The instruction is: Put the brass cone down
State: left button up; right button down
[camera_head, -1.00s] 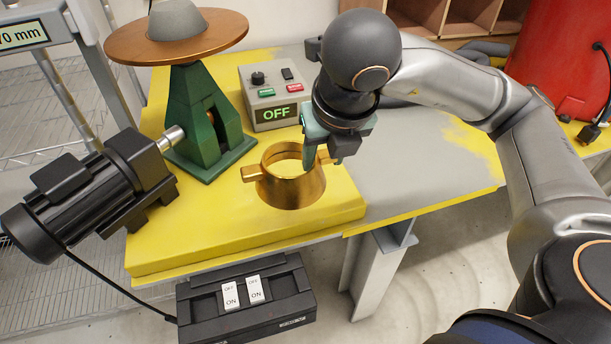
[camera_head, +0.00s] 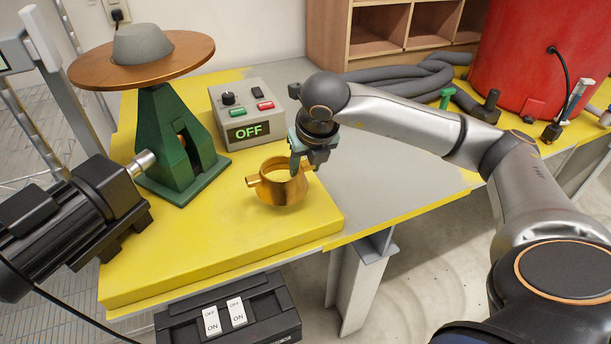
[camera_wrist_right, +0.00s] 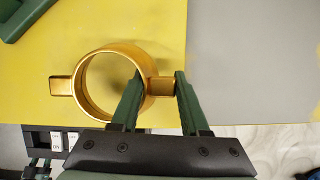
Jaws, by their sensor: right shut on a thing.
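The brass cone (camera_head: 282,189) is a hollow gold-coloured ring shape with a lug on each side. It is over the yellow slab (camera_head: 215,255) on the table, near the slab's right part. My right gripper (camera_head: 301,168) is shut on the cone's right lug. In the right wrist view the two green fingers (camera_wrist_right: 158,78) pinch that lug, one finger reaching inside the ring of the cone (camera_wrist_right: 82,84). The cone looks close above the slab or on it; I cannot tell whether it touches.
A green stand with a round copper-coloured plate (camera_head: 185,60) is left of the cone. A grey control box reading OFF (camera_head: 249,113) stands behind. A black motor (camera_head: 75,215) is at left, a switch box (camera_head: 225,318) below the front edge. Grey tabletop (camera_head: 395,175) is clear at right.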

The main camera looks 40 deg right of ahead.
jog(key=shift+w+d+f, duration=0.15)
jog(key=shift+w+f, duration=0.05)
jog(key=shift+f, duration=0.15)
notch_tip(320, 180, down, 3)
jog(key=shift+w+d+f+p, duration=0.1)
jog(key=shift+w+d+p, duration=0.05)
jog(key=shift+p, duration=0.15)
jog(key=shift+f, duration=0.15)
jog(key=shift+f+b, duration=0.15)
jog(key=shift+b, duration=0.15)
jog(key=shift+c, duration=2)
grip_release()
jog(key=shift+r, duration=0.5)
jog(key=v, duration=1.1)
jog(key=shift+r, duration=0.2)
